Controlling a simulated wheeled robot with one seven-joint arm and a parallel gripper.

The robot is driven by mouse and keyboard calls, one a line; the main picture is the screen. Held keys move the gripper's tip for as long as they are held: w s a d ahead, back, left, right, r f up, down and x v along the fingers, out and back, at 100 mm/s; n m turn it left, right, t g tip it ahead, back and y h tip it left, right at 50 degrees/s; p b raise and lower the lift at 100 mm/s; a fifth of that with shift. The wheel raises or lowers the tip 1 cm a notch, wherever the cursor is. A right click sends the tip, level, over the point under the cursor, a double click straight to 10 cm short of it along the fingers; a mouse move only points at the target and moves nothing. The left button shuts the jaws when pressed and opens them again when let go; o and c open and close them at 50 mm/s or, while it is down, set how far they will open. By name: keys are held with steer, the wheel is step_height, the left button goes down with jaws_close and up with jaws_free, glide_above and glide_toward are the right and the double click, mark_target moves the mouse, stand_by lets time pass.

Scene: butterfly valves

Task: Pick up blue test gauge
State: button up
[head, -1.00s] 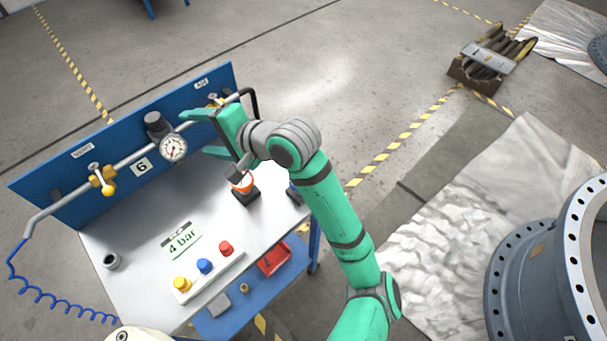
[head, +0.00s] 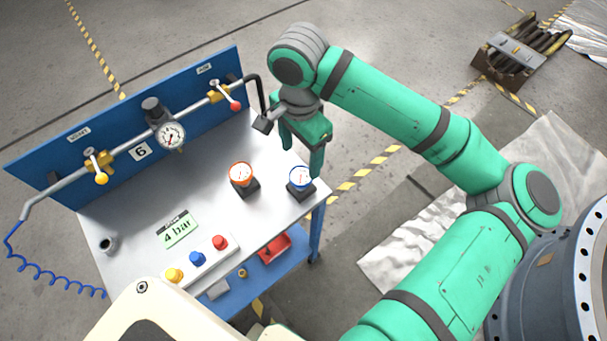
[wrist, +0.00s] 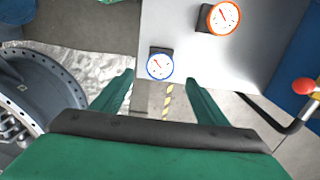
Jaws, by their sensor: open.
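The blue test gauge (head: 300,178) has a blue rim and white dial and sits on a dark block at the table's right corner. In the wrist view the blue test gauge (wrist: 159,65) lies ahead of my gripper, between the lines of the two fingers. My gripper (head: 301,158) is open and empty, pointing down above and just behind the gauge in the head view. The fingers (wrist: 160,82) are spread wide in the wrist view. No contact with the gauge shows.
An orange-rimmed gauge (head: 241,174) stands left of the blue one. A blue panel (head: 130,130) with pipe, valves and a pressure gauge (head: 171,135) runs behind. A bent black pipe (head: 256,95) is close to my gripper. The button box (head: 198,257) is at front.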

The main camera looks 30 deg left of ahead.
mark_target(301, 175)
step_height(301, 175, down, 4)
steer(key=shift+r, duration=0.1)
steer(key=shift+w+f, duration=0.15)
steer(key=shift+f, duration=0.7)
step_height(301, 175, down, 5)
steer(key=shift+r, duration=0.1)
steer(key=c, duration=1.1)
